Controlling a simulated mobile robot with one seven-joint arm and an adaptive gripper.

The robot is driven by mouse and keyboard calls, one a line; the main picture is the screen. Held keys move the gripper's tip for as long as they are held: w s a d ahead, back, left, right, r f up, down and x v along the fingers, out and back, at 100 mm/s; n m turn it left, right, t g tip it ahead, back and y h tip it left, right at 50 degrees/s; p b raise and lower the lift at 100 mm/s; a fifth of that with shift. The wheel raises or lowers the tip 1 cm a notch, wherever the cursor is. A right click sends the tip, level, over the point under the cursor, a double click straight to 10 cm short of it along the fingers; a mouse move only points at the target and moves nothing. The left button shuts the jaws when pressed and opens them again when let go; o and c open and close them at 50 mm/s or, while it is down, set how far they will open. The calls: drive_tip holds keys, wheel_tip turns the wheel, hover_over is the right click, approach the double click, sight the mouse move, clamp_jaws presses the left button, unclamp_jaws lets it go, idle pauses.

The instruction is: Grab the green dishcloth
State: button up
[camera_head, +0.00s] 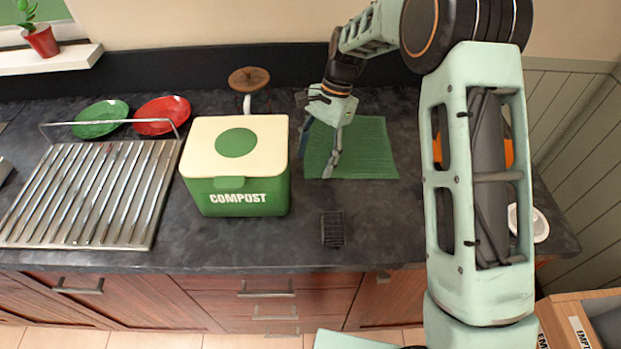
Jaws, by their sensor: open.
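The green dishcloth (372,152) lies flat on the dark counter, to the right of the compost bin. My gripper (327,172) points down over the left part of the cloth, with its fingers apart and nothing seen between them. I cannot tell whether the fingertips touch the cloth. My gripper and wrist hide part of the cloth's left side and upper left corner.
The green compost bin (236,190) with a cream lid stands close to the left of my gripper. A small dark rack (332,230) sits in front of the cloth. A metal drying rack (95,195), a green plate (101,117) and a red plate (161,114) are at left.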

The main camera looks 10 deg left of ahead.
drive_tip(key=shift+x, duration=0.75)
drive_tip(key=shift+s+f, duration=0.1)
drive_tip(key=shift+f, duration=0.05)
drive_tip(key=shift+s+f+b, duration=0.1)
drive_tip(key=shift+f+b, duration=0.2)
drive_tip(key=shift+b, duration=0.15)
drive_tip(key=shift+r, duration=0.1)
drive_tip(key=c, duration=0.4)
clamp_jaws()
wheel_tip(320, 180, up, 12)
drive_tip(key=p, duration=0.7)
drive_tip(key=shift+p, duration=0.35)
